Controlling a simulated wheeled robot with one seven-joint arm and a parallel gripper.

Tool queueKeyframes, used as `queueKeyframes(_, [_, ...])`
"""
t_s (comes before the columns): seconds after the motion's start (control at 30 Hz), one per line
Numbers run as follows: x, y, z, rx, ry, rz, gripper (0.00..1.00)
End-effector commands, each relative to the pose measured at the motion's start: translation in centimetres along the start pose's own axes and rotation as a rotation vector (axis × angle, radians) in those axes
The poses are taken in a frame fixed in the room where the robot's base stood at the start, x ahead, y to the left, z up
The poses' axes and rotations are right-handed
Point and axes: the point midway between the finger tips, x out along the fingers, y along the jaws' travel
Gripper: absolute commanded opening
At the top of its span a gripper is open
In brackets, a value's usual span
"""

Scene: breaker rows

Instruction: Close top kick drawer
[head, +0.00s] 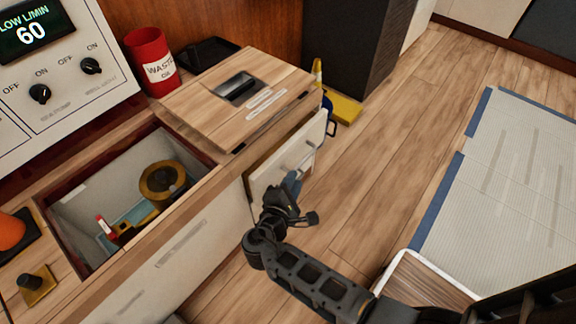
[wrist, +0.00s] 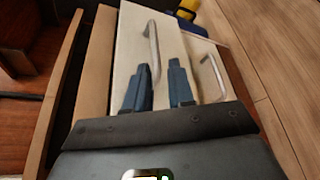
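A cream drawer front (head: 288,160) with a metal bar handle stands out from the end of the wooden cabinet in the head view. I take it as the top kick drawer. In the wrist view this front (wrist: 130,50) fills the middle, with its curved handle (wrist: 153,48) just beyond my fingertips. My gripper (head: 288,188) is close in front of the drawer front. In the wrist view its two blue fingers (wrist: 160,66) are apart with nothing held between them. I cannot tell whether the fingertips touch the front. A second cream front with a handle (wrist: 214,78) shows to the right.
The cabinet's wooden top (head: 205,105) has a recessed dark latch. An open bin (head: 85,190) left of it holds several items. A red waste can (head: 150,60) stands behind. A yellow object (head: 345,108) is on the floor past the drawer. Wooden floor (head: 400,130) is clear to the right.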

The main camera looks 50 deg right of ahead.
Motion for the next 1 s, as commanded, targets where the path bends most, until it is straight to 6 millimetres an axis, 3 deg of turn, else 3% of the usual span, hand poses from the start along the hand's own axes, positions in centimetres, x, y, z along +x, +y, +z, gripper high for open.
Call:
queueKeyframes(0.17, [1.3,0.4,0.2,-0.019,-0.025,0.024,0.23])
queueKeyframes(0.6, [7.5,0.5,0.3,-0.017,-0.024,0.022,0.23])
queueKeyframes(1.0, [8.3,0.6,0.3,-0.017,-0.021,0.022,0.23])
